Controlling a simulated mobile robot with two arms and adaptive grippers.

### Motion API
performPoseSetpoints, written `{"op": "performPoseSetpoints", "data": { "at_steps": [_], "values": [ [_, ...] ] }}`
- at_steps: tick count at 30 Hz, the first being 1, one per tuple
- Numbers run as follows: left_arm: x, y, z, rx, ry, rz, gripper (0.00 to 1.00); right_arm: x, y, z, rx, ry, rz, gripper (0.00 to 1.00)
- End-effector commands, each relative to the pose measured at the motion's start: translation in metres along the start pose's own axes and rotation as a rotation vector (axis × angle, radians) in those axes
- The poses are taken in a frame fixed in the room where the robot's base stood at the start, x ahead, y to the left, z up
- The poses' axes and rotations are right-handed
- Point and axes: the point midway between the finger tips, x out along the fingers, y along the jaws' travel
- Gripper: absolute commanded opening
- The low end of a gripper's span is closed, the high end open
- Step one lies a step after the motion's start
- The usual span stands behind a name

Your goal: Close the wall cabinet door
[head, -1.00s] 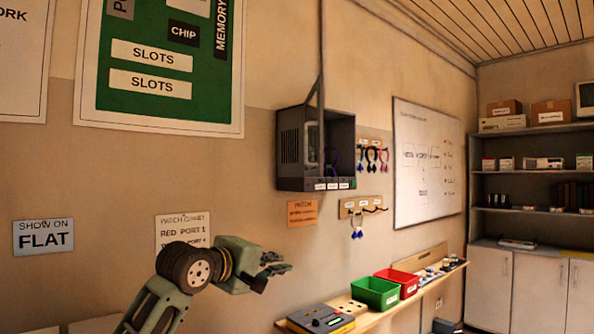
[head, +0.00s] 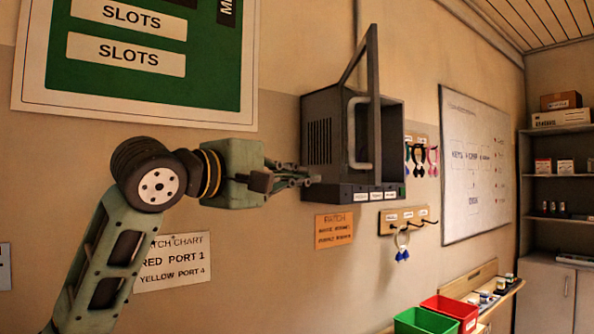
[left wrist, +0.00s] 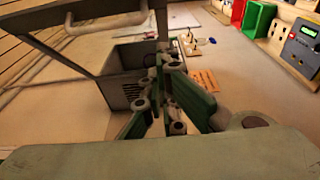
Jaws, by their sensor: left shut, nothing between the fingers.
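The wall cabinet (head: 320,135) is a dark grey box with a slotted side, mounted on the wall. Its framed door (head: 374,75) stands open, jutting out from the box, with a pale bar handle (head: 352,130) on it. My left gripper (head: 314,180) is shut and empty, beside the cabinet's lower left side; whether it touches cannot be told. In the left wrist view, the fingers (left wrist: 163,62) are closed in front of the cabinet (left wrist: 122,88), and the door frame (left wrist: 68,55) and handle (left wrist: 105,24) show at upper left. My right gripper is not in view.
Hooks with keys and cable loops (head: 405,225) hang right of the cabinet. Below are a shelf with a green bin (head: 425,322) and a red bin (head: 450,308). A whiteboard (head: 480,165) is farther right. Signs are on the wall; open air lies before the cabinet.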

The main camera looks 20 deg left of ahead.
Motion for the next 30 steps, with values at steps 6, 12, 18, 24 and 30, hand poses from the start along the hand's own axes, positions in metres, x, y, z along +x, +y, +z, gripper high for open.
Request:
{"op": "performPoseSetpoints", "data": {
  "at_steps": [6, 12, 18, 24, 30],
  "values": [
    [0.05, 0.004, -0.001, -0.001, 0.0, -0.005, 0.0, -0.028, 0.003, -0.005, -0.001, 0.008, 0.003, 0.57],
    [0.081, 0.005, 0.011, 0.003, -0.001, -0.002, 0.0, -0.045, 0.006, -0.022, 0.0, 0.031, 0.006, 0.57],
    [0.095, 0.002, 0.025, 0.002, 0.001, 0.0, 0.0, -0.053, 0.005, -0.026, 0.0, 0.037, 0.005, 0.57],
    [0.098, 0.0, 0.028, 0.0, 0.001, 0.0, 0.0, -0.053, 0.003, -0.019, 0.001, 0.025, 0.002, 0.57],
    [0.098, 0.0, 0.028, 0.0, 0.001, 0.0, 0.0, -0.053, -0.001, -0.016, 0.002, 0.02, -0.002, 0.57]
  ]
}}
